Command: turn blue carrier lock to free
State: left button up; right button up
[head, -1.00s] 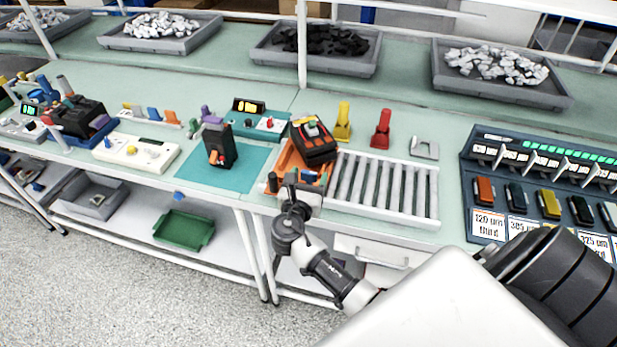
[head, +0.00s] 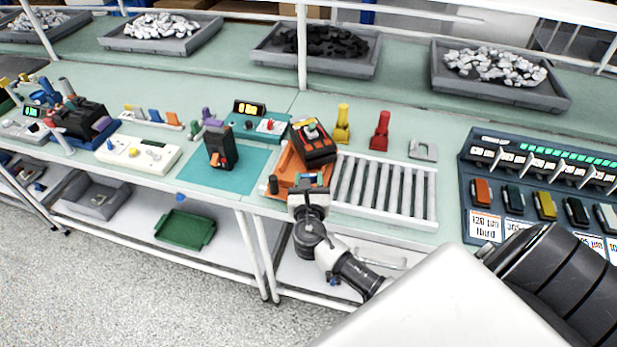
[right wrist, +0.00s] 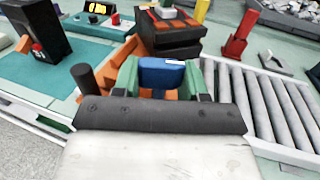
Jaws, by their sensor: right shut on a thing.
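The blue carrier lock (right wrist: 162,75) is a small blue block at the near end of the orange carrier (right wrist: 113,74), seen between my fingers in the right wrist view. My right gripper (right wrist: 162,82) is shut on it, with a green finger on each side. In the head view my right gripper (head: 309,184) is at the front edge of the orange carrier (head: 288,160), and little of the lock shows there. A black breaker (head: 314,146) sits on the carrier behind the lock. My left gripper is not in view.
A grey roller strip (head: 385,188) lies right of the carrier. A dark post (right wrist: 86,78) stands just left of my gripper. A black unit (head: 221,148) stands on the teal mat (head: 250,177). Yellow (head: 342,124) and red (head: 379,132) pieces stand behind the rollers.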

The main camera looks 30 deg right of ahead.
jog(key=n+t+y, duration=0.1)
jog(key=n+y, duration=0.1)
jog(key=shift+t+y, duration=0.3)
jog(key=shift+y, duration=0.1)
jog(key=n+y+b, duration=0.1)
jog(key=y, duration=0.1)
jog(key=n+t+y+b, duration=0.1)
jog(key=shift+f+n+y, duration=0.2)
jog(key=shift+n+y, duration=0.2)
jog(key=n+g+y+b, duration=0.1)
jog(key=n+y+b, duration=0.2)
jog(key=b, duration=0.4)
jog(key=n+g+y+b, duration=0.1)
jog(key=n+y+b, duration=0.2)
jog(key=y+b, duration=0.3)
jog(key=n+g+y+b, duration=0.1)
jog(key=n+y+b, duration=0.2)
jog(key=y+b, duration=0.2)
jog(key=shift+f+b, duration=0.1)
jog(key=shift+b, duration=1.2)
jog(key=shift+r+n+g+y+b, duration=0.3)
jog(key=shift+n+g+y+b, duration=0.3)
jog(key=shift+b, duration=0.2)
jog(key=o, duration=0.9)
